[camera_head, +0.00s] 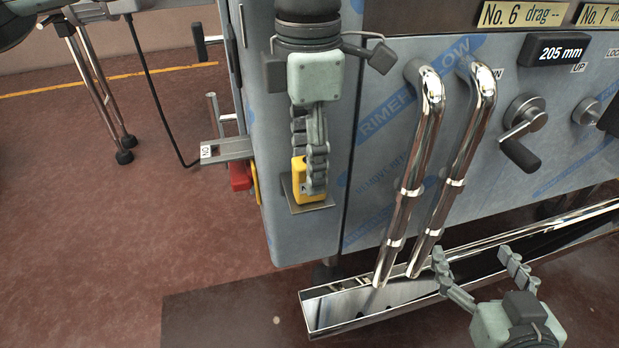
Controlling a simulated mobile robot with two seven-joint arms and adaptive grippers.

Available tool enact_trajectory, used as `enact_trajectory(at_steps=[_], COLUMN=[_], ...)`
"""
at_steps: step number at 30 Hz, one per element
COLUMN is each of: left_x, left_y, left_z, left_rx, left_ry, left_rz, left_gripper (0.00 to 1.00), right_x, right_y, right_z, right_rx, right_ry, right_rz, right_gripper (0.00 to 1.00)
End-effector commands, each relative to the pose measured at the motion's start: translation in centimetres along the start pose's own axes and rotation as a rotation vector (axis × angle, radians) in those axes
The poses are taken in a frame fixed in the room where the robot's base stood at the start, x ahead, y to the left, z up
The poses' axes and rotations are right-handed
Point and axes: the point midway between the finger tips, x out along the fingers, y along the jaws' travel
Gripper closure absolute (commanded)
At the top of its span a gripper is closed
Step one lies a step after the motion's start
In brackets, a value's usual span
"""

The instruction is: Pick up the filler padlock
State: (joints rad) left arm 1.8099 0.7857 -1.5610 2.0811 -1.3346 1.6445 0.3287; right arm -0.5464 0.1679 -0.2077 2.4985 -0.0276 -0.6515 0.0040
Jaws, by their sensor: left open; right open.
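The filler padlock, a yellow block (298,180), is upright on a small metal ledge (312,207) on the front of the grey machine. My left gripper (309,172) hangs down from above in front of the ledge, its fingers open and overlapping the padlock's right side. They hide part of the padlock, including most of its top. I cannot tell whether the fingers touch it or stand around it. My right gripper (475,278) is low at the right, open and empty, above the shiny metal trough, well away from the padlock.
The film-wrapped machine (385,120) has two chrome pipes (411,190) to the padlock's right and a crank handle (521,150) beyond. A grey pedal-like plate (226,151) and a red part (240,176) stick out at its left. The trough (350,306) lies below.

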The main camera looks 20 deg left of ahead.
Motion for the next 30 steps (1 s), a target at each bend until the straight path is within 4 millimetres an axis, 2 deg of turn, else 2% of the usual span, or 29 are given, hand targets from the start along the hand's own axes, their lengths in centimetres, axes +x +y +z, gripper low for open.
enact_trajectory(at_steps=[4, 11, 23, 30], left_x=[1.37, 1.48, 1.46, 1.42], left_y=[-0.02, -0.03, -0.03, -0.02], left_z=[0.00, 0.03, 0.04, 0.06], left_rx=[0.001, 0.001, 0.001, 0.001], left_ry=[0.000, -0.001, -0.001, -0.002], left_rz=[0.000, 0.000, 0.000, 0.001], left_gripper=[0.50, 0.50, 0.98, 1.00], right_x=[0.03, 0.01, 0.01, 0.01], right_y=[-0.26, -0.30, -0.29, -0.28], right_z=[-0.49, -0.61, -0.59, -0.58], right_rx=[0.003, 0.004, 0.003, 0.003], right_ry=[0.023, 0.028, 0.027, 0.026], right_rz=[-0.005, -0.006, -0.006, -0.006], right_gripper=[0.21, 0.21, 0.21, 0.21])
